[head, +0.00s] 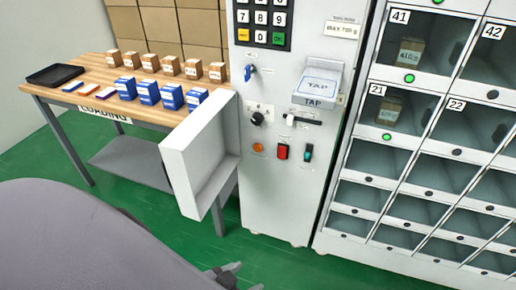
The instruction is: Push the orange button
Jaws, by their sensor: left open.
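The orange button (258,147) is a small round button low on the white control panel of the machine, left of a red switch (282,151) and below a black knob (257,118). Nothing covers it. My left gripper (240,275) shows only in part at the bottom edge, open, well below the button and apart from the panel. My right gripper is not in view.
An open white door (200,150) sticks out left of the panel. A wooden table (85,98) with blue and brown boxes stands at the left. A locker cabinet (408,150) fills the right. The green floor (290,265) before the panel is clear.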

